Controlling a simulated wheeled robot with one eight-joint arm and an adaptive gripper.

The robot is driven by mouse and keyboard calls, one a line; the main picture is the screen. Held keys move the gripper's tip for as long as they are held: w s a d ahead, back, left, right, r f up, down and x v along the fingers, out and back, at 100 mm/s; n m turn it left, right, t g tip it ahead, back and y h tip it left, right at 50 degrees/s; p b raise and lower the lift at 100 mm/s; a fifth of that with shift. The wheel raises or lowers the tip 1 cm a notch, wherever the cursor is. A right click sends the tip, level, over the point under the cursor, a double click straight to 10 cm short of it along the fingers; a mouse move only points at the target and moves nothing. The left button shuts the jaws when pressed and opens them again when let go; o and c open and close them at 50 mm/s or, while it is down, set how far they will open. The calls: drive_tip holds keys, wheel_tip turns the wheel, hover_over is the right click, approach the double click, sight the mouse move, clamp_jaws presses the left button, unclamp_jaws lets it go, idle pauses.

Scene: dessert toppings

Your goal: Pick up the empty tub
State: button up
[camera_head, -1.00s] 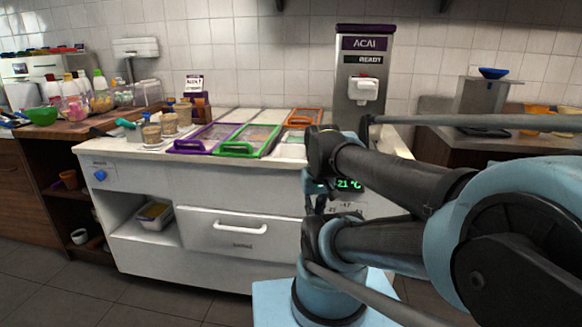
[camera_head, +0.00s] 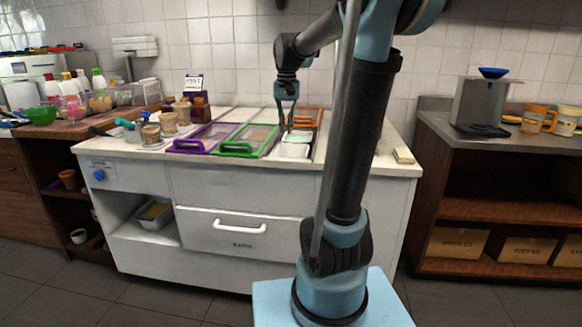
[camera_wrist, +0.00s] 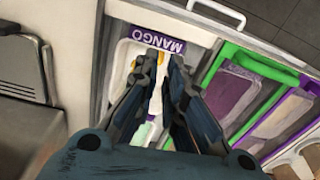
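A white tub (camera_head: 294,151) sits in the right-hand well of the counter, in front of an orange-framed lid (camera_head: 307,117). In the wrist view, the tub (camera_wrist: 121,58) lies under my gripper, next to an upside-down purple MANGO label (camera_wrist: 158,40). Yellowish and pale patches show in it; I cannot tell whether they are remains or contents. My gripper (camera_head: 287,126) points down above this well, its two fingers apart and nothing visibly held. In the wrist view my gripper (camera_wrist: 165,62) hides part of the tub.
A green-framed lid (camera_head: 233,149) and a purple-framed lid (camera_head: 187,147) lie left of the well. Jars (camera_head: 151,133) stand further left. Another container (camera_head: 155,213) sits on the lower shelf. The counter's right end is mostly clear, with a small pale block (camera_head: 403,156).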

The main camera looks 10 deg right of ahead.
wheel_tip(320, 180, up, 2)
drive_tip(key=m, duration=0.1)
hover_over(276, 153)
drive_tip(key=w, duration=0.1)
drive_tip(key=shift+g, duration=0.3)
wheel_tip(276, 153, down, 17)
drive_tip(key=shift+s+d+f, duration=0.1)
drive_tip(key=shift+f, duration=0.05)
drive_tip(key=shift+c, duration=0.2)
clamp_jaws()
